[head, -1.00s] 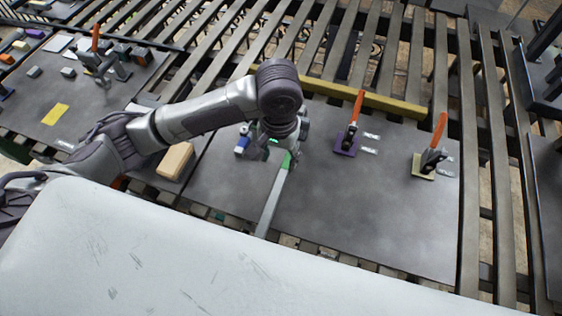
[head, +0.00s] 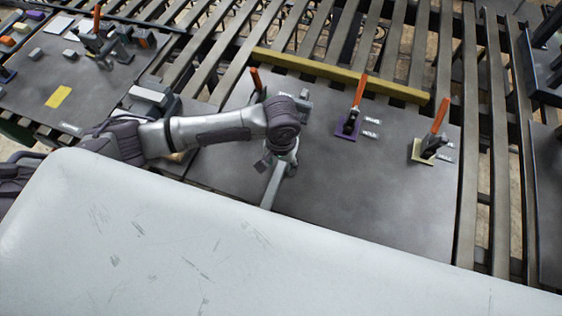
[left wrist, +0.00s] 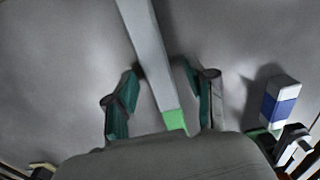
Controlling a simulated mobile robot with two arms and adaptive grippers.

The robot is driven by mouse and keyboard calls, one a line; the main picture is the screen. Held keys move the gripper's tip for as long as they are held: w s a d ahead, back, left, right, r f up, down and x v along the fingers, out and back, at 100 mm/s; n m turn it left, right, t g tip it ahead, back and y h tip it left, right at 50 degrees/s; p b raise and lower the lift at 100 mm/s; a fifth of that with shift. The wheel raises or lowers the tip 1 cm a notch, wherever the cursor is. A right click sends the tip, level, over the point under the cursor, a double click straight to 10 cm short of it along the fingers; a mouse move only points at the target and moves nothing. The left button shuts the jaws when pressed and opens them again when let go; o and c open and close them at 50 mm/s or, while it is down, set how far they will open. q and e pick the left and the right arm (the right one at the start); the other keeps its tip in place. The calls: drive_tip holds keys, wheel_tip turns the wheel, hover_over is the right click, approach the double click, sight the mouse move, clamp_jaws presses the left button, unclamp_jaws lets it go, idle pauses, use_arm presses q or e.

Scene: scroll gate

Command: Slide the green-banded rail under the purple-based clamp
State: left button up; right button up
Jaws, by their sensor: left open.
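The rail (head: 272,187) is a long grey bar lying on the dark table plate; its green band is hidden by my arm in the head view. In the left wrist view the rail (left wrist: 147,45) and its green band (left wrist: 174,119) show clearly. My left gripper (head: 272,165) is over the rail, pointing down. In the left wrist view its open fingers (left wrist: 160,72) stand on either side of the rail, near the banded end. The purple-based clamp (head: 346,127), with a raised orange handle, stands to the right and farther back. My right gripper is not in view.
A yellow-based clamp (head: 424,150) stands farther right. Another orange handle (head: 255,79) shows behind my left arm. A blue-banded block (left wrist: 281,101) is beside the gripper in the left wrist view. A yellow bar (head: 340,76) runs along the back edge. The plate's right front is clear.

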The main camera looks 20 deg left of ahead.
sight(331, 186)
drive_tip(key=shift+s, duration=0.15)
use_arm(q)
drive_tip(key=c, duration=1)
clamp_jaws()
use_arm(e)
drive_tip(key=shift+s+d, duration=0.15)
use_arm(q)
drive_tip(key=shift+r, duration=0.1)
drive_tip(key=shift+d+p, duration=0.5)
drive_tip(key=shift+d, duration=1.25)
drive_tip(key=shift+s+d+p, duration=0.15)
drive_tip(key=shift+d+p, duration=0.25)
drive_tip(key=shift+d, duration=1.75)
drive_tip(key=shift+s+d, duration=0.1)
drive_tip(key=shift+d, duration=3)
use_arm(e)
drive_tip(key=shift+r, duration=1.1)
